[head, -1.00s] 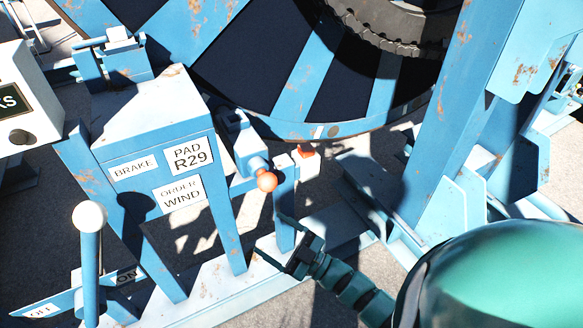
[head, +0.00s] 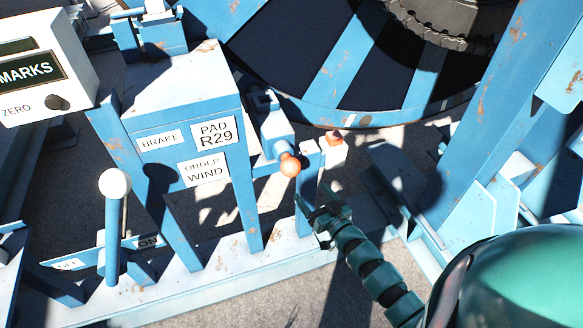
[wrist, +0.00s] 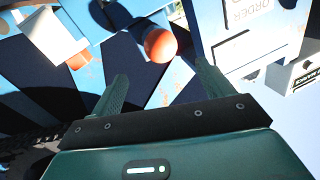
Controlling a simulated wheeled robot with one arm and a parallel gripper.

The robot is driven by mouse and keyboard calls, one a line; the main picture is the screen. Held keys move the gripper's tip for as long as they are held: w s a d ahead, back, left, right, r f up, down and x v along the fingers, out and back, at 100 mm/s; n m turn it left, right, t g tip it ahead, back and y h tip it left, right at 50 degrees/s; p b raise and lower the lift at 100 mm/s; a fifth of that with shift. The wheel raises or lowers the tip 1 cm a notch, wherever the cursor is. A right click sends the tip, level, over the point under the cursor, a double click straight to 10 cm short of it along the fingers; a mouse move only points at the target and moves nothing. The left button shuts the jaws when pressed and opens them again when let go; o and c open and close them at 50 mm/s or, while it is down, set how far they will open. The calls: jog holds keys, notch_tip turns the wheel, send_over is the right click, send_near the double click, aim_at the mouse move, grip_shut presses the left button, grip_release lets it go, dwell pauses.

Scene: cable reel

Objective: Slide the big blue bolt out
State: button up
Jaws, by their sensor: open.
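The big blue bolt (head: 274,128) sits beside the blue stand under the reel. Its end carries an orange ball knob (head: 290,166), which also shows in the wrist view (wrist: 160,44). My gripper (head: 312,199) is open and empty, just below and to the right of the knob in the head view. In the wrist view my two fingers (wrist: 162,88) stand apart, with the knob beyond them and between their lines. No finger visibly touches the knob. Much of the bolt's shaft is hidden in the wrist view.
A blue post with an orange-topped white block (head: 334,142) stands close right of the knob. The stand (head: 180,100) bears BRAKE, PAD R29 and ORDER WIND labels. A white-knobbed lever (head: 114,184) is at lower left, a MARKS box (head: 50,65) at upper left. The reel (head: 330,80) is behind.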

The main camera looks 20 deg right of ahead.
aim_at(296, 175)
jog(key=p+x, duration=0.2)
jog(key=x, duration=0.9)
jog(key=shift+w+a+r+p, duration=0.1)
jog(key=shift+w+p, duration=0.1)
jog(key=shift+p, duration=0.1)
jog(key=shift+w+a, duration=0.15)
jog(key=shift+w, duration=0.35)
